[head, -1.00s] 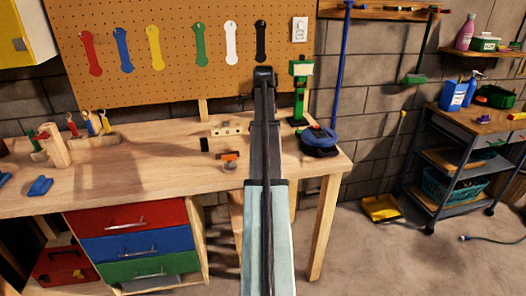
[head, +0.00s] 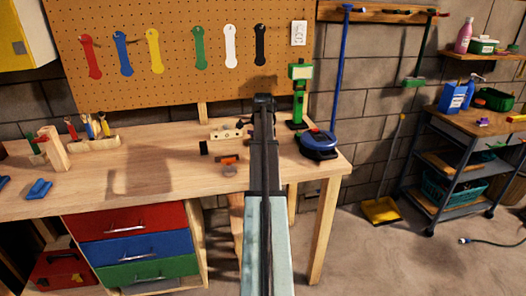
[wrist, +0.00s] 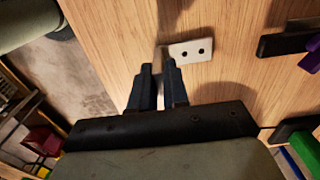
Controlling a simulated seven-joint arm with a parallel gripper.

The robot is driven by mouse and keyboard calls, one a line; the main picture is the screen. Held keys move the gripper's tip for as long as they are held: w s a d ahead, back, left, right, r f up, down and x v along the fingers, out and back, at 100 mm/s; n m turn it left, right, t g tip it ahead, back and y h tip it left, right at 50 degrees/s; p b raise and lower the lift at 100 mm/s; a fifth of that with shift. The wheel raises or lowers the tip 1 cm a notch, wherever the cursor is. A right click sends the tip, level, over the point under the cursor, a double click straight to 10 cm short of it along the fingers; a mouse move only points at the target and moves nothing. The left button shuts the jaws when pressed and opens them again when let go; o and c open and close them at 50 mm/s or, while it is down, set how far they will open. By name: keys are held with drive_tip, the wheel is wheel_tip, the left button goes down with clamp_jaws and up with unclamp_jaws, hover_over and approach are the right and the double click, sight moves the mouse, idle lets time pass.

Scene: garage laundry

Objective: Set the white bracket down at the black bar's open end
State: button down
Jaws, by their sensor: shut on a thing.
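In the wrist view my gripper (wrist: 159,70) has its dark fingers close together over the wooden bench. A white bracket (wrist: 191,50) with two dark holes shows at the fingertips, and my gripper is shut on it. The part between the fingers is mostly hidden. A black bar (wrist: 284,43) lies on the wood to the right of the bracket, with a clear gap between them; its right part runs near the picture's edge. I cannot tell whether the bracket touches the bench.
A purple thing (wrist: 313,53) is beside the black bar. On the bench (head: 130,175) are an orange piece (head: 228,159), a pale holed strip (head: 230,133), a green stand (head: 299,97) and a blue case (head: 318,145). The bench's left middle is clear.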

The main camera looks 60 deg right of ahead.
drive_tip(key=shift+f, duration=0.1)
drive_tip(key=c, duration=1.1)
unclamp_jaws()
wheel_tip(320, 180, up, 12)
drive_tip(key=shift+r, duration=0.15)
